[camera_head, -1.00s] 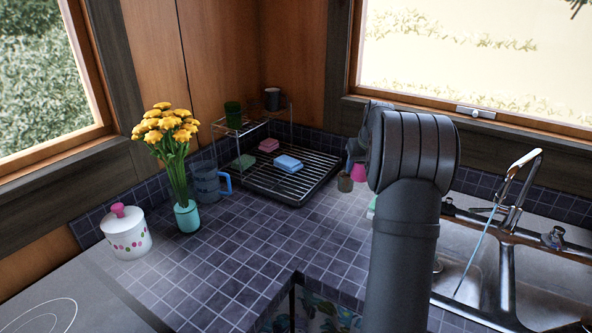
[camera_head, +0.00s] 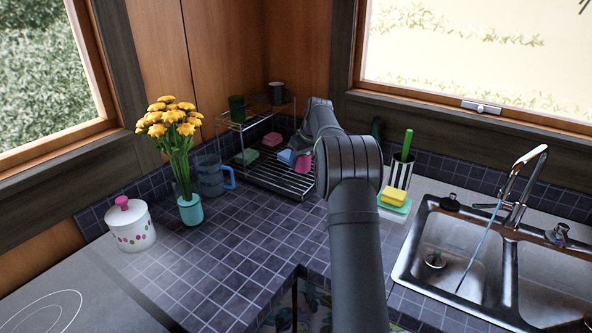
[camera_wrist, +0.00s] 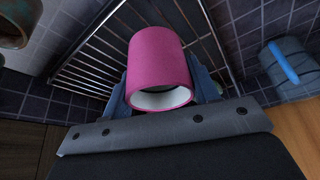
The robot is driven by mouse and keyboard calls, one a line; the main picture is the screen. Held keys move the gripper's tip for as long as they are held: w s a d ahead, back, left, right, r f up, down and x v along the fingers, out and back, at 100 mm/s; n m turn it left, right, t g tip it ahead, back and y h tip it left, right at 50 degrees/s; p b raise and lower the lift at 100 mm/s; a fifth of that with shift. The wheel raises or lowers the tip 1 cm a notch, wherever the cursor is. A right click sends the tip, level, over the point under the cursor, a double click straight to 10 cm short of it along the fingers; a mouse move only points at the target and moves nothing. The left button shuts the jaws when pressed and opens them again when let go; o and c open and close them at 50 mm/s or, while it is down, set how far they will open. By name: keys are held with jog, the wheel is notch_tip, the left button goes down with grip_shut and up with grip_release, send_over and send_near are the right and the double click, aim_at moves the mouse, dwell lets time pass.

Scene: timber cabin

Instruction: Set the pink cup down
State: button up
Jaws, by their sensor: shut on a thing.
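The pink cup (camera_head: 303,163) is held by my gripper (camera_head: 299,152) at the front right part of the wire dish rack (camera_head: 257,181), partly hidden by my arm. In the wrist view, the pink cup (camera_wrist: 158,62) sits between the two fingers of my gripper (camera_wrist: 160,88), with its white-lined mouth toward the camera. Rack wires show behind it. I cannot tell whether the cup touches the rack.
A blue-handled jug (camera_head: 210,177) and flower vase (camera_head: 190,211) stand left. Open counter lies in front.

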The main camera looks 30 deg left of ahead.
aim_at(296, 169)
jog(key=shift+s+a+f, duration=0.1)
jog(key=shift+a+f, duration=0.25)
jog(key=shift+a, duration=0.2)
jog(key=shift+s+a+f, duration=0.1)
jog(key=shift+a+f, duration=0.2)
jog(key=shift+a, duration=0.25)
jog(key=shift+f, duration=1.95)
jog(key=shift+f, duration=0.1)
jog(key=o, duration=1)
jog(key=shift+o, duration=0.2)
jog(key=v, duration=1.2)
jog(key=shift+w, duration=0.1)
